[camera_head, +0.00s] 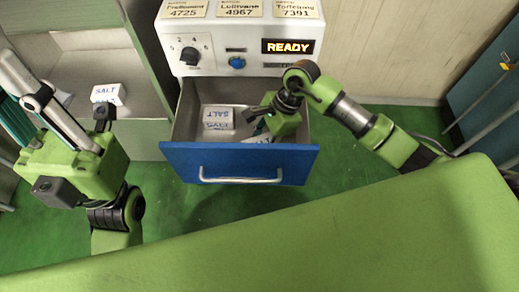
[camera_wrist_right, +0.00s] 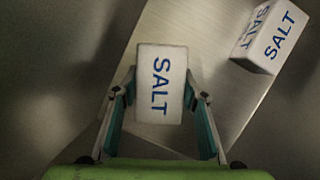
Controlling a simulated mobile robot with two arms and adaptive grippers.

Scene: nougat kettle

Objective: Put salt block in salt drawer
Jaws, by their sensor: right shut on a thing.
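A blue-fronted drawer (camera_head: 240,163) stands pulled out below the control panel. My right gripper (camera_head: 262,122) is inside its right part, shut on a white salt block (camera_head: 258,138) with blue lettering. In the right wrist view this block (camera_wrist_right: 160,85) sits between both fingers, above a grey surface; whether it touches that surface I cannot tell. A second salt block (camera_head: 218,121) lies at the drawer's left; it also shows at top right of the wrist view (camera_wrist_right: 270,37), apart from the held one. My left gripper (camera_head: 72,112) is at the left with its fingers spread.
The control panel (camera_head: 240,45) with a READY display is above the drawer. A blue cabinet (camera_head: 490,85) stands at right. Green floor (camera_head: 345,150) is clear beside the drawer.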

